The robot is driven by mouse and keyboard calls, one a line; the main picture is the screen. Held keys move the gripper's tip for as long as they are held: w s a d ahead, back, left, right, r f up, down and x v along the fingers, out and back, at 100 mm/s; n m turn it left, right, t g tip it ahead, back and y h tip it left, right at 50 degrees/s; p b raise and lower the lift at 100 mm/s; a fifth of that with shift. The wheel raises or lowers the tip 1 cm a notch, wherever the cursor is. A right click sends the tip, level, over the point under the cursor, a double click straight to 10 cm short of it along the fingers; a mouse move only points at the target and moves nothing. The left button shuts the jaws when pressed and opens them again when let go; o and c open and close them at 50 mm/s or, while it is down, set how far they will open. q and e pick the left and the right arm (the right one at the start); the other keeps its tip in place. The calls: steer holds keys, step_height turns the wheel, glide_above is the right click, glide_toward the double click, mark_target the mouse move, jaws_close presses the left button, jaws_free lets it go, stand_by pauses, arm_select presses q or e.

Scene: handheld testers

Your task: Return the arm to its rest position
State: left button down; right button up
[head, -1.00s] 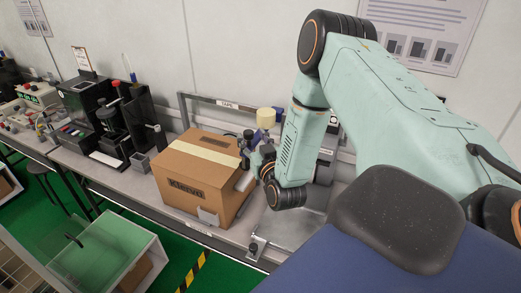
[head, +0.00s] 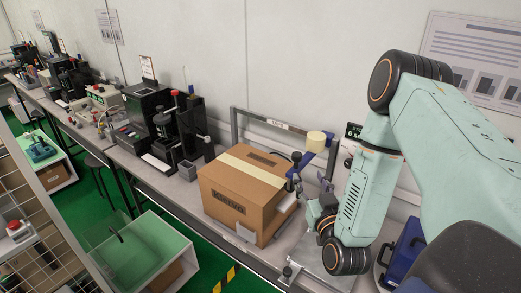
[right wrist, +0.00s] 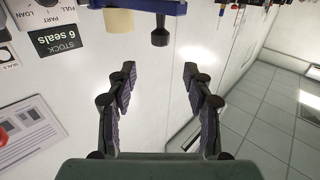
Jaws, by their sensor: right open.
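My right arm (head: 370,190) comes in from the right in the head view, bent down at its elbow. Its gripper (head: 327,184) is just right of a taped cardboard box, small and partly hidden among dark parts. In the right wrist view the gripper (right wrist: 160,80) has its two dark, purple-padded fingers wide apart, with nothing between them but pale wall behind. My left gripper is not in view.
The closed cardboard box (head: 232,207) stands on the grey bench beside a metal frame (head: 236,126). A cream tape roll (head: 317,140) on a blue holder is behind the gripper. Black testers (head: 150,112) line the bench leftward. A blue case (head: 402,255) is at right.

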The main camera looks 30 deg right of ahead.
steer(key=shift+w, duration=0.1)
steer(key=s+a+f+n+g+y+b, duration=0.1)
steer(key=s+a+f+g+y+b, duration=0.4)
steer(key=f, duration=0.8)
steer(key=s+a+f+g+y+b, duration=0.25)
steer(key=s+a+f+g, duration=0.35)
steer(key=s+a+f, duration=0.5)
steer(key=s+a+f+n+g+b, duration=0.2)
steer(key=s+f+g+b, duration=0.3)
steer(key=s+f+b, duration=0.6)
step_height(320, 180, down, 4)
steer(key=shift+s+a+f+n+g+h+b, duration=0.15)
steer(key=shift+s+f+n+g+h+b, duration=0.15)
steer(key=shift+n+b, duration=0.3)
steer(key=shift+r, duration=0.15)
